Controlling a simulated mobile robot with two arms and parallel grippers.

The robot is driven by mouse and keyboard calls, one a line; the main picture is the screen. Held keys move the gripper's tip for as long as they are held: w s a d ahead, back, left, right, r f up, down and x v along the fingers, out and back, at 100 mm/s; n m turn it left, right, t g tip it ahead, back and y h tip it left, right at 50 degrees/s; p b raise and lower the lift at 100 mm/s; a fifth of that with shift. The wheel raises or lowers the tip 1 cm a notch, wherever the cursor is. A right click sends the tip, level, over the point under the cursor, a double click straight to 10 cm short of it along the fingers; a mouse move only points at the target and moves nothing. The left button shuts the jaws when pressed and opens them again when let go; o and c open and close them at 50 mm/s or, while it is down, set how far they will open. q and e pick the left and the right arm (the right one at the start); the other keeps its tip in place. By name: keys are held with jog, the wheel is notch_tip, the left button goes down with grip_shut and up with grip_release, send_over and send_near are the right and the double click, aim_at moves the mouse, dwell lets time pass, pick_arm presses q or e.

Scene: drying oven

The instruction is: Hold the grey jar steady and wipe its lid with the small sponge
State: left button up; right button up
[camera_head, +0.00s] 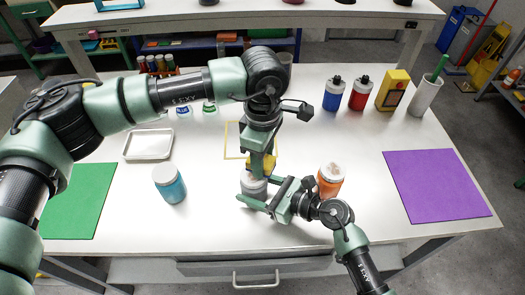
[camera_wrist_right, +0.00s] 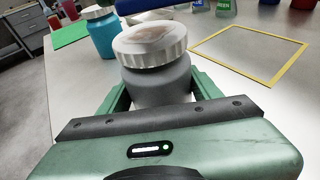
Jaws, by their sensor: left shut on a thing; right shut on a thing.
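The grey jar (camera_head: 253,187) stands upright on the table. It also shows in the right wrist view (camera_wrist_right: 160,87), where its white ribbed lid (camera_wrist_right: 150,40) has a brownish smudge on top. My right gripper (camera_head: 260,195) is shut around the jar's body, one finger on each side. The sponge partly hides the lid in the head view.
A teal jar (camera_head: 169,185) stands left, an orange jar (camera_head: 330,181) close right of my right gripper. A yellow square outline (camera_head: 234,155) lies behind the grey jar. A metal tray (camera_head: 148,145), green mat (camera_head: 78,205) and purple mat (camera_head: 435,187) lie around. Bottles stand at the back.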

aim_at(246, 176)
pick_arm(q)
jog(key=shift+f, duration=0.9)
jog(key=shift+a+f, duration=0.45)
jog(key=shift+f, duration=0.05)
jog(key=shift+a+f, duration=0.1)
jog(key=shift+a, duration=1.45)
jog(key=d, duration=0.3)
jog(key=shift+d, duration=0.35)
jog(key=shift+d+r, duration=0.25)
jog(key=shift+a+r, duration=0.15)
jog(key=shift+r, duration=3.65)
jog(key=shift+f, duration=0.1)
